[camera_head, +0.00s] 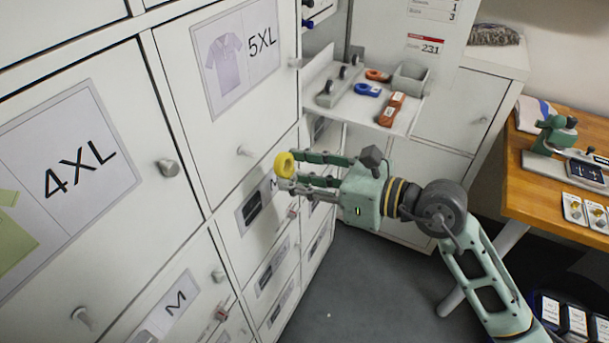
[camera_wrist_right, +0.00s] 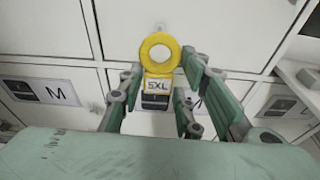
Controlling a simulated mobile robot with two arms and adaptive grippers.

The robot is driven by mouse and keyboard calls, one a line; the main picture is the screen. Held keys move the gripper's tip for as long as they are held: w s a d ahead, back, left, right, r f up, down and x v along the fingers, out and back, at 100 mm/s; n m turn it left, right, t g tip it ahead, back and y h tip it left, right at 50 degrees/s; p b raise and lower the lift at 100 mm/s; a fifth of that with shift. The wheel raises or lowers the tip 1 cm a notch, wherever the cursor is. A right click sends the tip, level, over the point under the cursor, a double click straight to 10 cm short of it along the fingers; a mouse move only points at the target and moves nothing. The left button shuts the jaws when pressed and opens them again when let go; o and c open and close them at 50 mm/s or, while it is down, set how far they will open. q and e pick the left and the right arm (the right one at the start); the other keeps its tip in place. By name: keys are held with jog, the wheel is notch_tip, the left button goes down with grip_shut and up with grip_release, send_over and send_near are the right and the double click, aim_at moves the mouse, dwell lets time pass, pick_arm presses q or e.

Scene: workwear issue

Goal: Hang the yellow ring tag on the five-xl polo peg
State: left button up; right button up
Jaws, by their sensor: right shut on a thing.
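The yellow ring tag (camera_head: 285,164) is held at the tip of my right gripper (camera_head: 300,170), its ring sticking out beyond the fingers toward the locker front. In the right wrist view the ring (camera_wrist_right: 146,50) is upright, with a "5XL" label below it between the fingers of the right gripper (camera_wrist_right: 157,98). The 5XL polo door (camera_head: 205,120) carries a polo picture and a pale peg (camera_head: 245,151) low on it. In the head view the ring is right of and slightly below that peg, apart from it. My left gripper is not in view.
The 4XL door (camera_head: 110,215) with its own knob (camera_head: 168,168) stands to the left. Smaller drawers (camera_head: 250,225) lie below. A shelf (camera_head: 345,108) behind holds other coloured tags and a grey bin (camera_head: 410,78). A wooden table (camera_head: 535,185) stands at right; the floor between is clear.

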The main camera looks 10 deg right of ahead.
aim_at(291, 173)
jog(key=shift+w+a, duration=0.35)
jog(key=shift+a, duration=0.15)
jog(key=shift+p+x, duration=0.3)
jog(key=shift+x, duration=0.7)
jog(key=shift+r+x, duration=0.2)
jog(key=shift+x, duration=2.25)
jog(key=o, duration=0.9)
